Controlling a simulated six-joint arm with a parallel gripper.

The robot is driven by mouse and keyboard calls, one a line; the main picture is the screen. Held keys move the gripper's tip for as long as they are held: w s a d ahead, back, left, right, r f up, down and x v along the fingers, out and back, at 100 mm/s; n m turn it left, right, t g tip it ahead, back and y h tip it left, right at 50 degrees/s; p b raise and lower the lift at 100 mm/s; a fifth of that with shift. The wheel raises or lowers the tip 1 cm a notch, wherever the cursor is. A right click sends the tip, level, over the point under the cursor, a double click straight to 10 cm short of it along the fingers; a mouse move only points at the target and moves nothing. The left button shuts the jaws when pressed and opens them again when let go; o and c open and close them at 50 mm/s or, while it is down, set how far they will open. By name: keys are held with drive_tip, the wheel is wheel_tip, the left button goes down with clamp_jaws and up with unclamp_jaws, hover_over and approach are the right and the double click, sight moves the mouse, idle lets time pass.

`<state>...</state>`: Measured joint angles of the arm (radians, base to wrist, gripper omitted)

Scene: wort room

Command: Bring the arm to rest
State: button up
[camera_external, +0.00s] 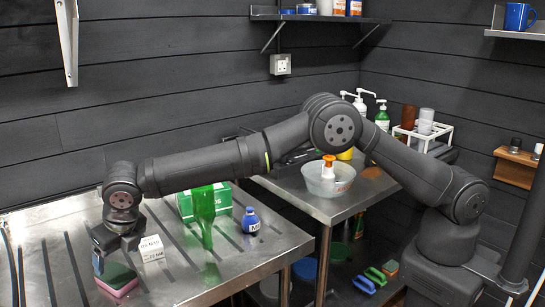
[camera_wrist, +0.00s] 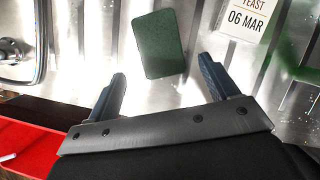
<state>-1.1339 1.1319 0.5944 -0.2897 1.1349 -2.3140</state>
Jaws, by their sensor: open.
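My gripper (camera_external: 112,252) hangs low over the left part of the steel table (camera_external: 190,275), at the end of my outstretched arm. In the wrist view my gripper (camera_wrist: 162,66) has its two dark blue fingers wide apart, with nothing between them. A sponge (camera_external: 117,280), green on top and pink below, lies on the table close to the gripper. Its green face (camera_wrist: 158,44) shows ahead of the fingertips in the wrist view, and I cannot tell the exact gap.
A bowl (camera_external: 328,178) and pump bottles stand on the further table. A red object (camera_wrist: 25,145) shows at lower left in the wrist view.

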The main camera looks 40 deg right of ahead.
sight(116, 273)
drive_tip(key=x, duration=0.7)
drive_tip(key=shift+w+f, duration=0.1)
drive_tip(key=shift+f, duration=0.1)
wheel_tip(116, 273, up, 4)
drive_tip(key=w+d+r+m+h, duration=0.15)
drive_tip(key=w+d+r, duration=0.25)
drive_tip(key=w+d, duration=0.45)
drive_tip(key=w+d+r+m, duration=0.2)
drive_tip(key=w+d+r, duration=0.25)
drive_tip(key=d, duration=0.65)
drive_tip(key=w+d+r+m+h, duration=0.1)
drive_tip(key=w+d+r, duration=0.3)
drive_tip(key=w+d, duration=0.45)
drive_tip(key=w+d+r+m, duration=0.2)
drive_tip(key=d, duration=1)
drive_tip(key=w+d+r+m+h, duration=0.1)
drive_tip(key=w+d+r+m, duration=0.1)
drive_tip(key=d, duration=1)
drive_tip(key=w+d+r+m+h, duration=0.1)
drive_tip(key=w+d+r+m, duration=0.1)
drive_tip(key=d, duration=1)
drive_tip(key=shift+r+m+g, duration=0.3)
drive_tip(key=shift+r+m, duration=0.55)
